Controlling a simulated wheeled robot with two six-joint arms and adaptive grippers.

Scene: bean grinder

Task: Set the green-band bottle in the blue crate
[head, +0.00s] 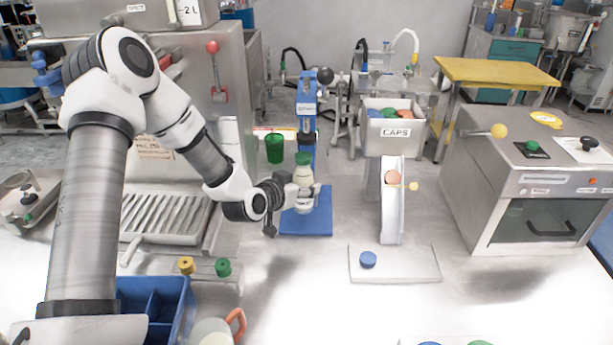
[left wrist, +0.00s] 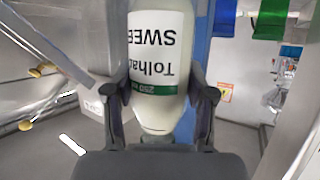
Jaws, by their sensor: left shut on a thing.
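The green-band bottle (head: 303,174) is pale, with a green top in the head view. In the left wrist view the bottle (left wrist: 158,60) shows a white label with upside-down print and a green band. My left gripper (left wrist: 160,105) is shut around it, one finger on each side. In the head view my left gripper (head: 298,192) holds the bottle at the blue press stand, over its blue base (head: 305,224). Whether the bottle touches the base is unclear. The blue crate (head: 182,316), with dividers, is at the lower left, partly hidden by my arm. My right gripper is not in view.
A green cup (head: 274,148) is just left of the press column (head: 307,100). Yellow (head: 186,265) and green (head: 223,267) knobs stand behind the crate. A jug with an orange handle (head: 237,325) is right of the crate. A caps bin (head: 394,130) stands right.

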